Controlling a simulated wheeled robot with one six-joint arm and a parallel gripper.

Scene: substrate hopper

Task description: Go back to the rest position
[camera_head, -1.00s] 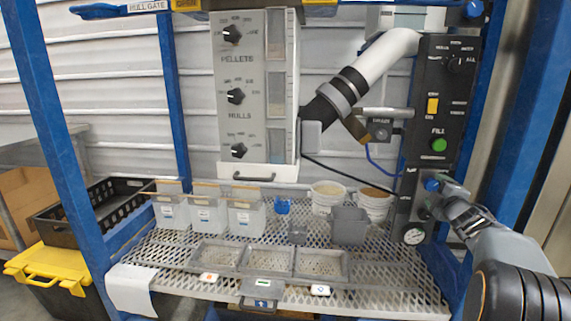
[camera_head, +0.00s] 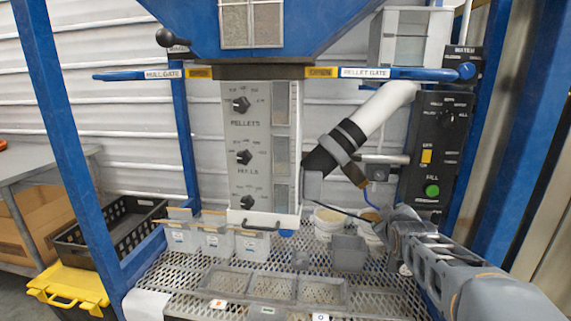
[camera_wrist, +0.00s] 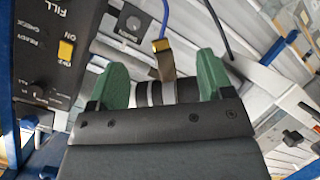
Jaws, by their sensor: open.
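My gripper (camera_wrist: 163,78) shows in the wrist view with two green fingers spread apart and nothing between them. A black-banded pipe shows beyond the gap. In the head view my arm reaches in from the lower right, and my gripper (camera_head: 388,222) is in front of the right side of the rack, near the white buckets. Its fingertips are hard to make out there. The black control panel (camera_head: 436,150) with a yellow switch (camera_head: 427,156) and a green button (camera_head: 432,190) is up and right of it. The panel also shows at left in the wrist view (camera_wrist: 45,85).
The mesh shelf (camera_head: 180,270) holds clear bins (camera_head: 218,243), a grey scoop-like container (camera_head: 349,253), white buckets (camera_head: 328,221) and a grey three-part tray (camera_head: 270,287). The hopper's grey dial panel (camera_head: 243,150) and slanted pipe (camera_head: 375,112) stand above. Blue posts (camera_head: 65,150) flank the rack.

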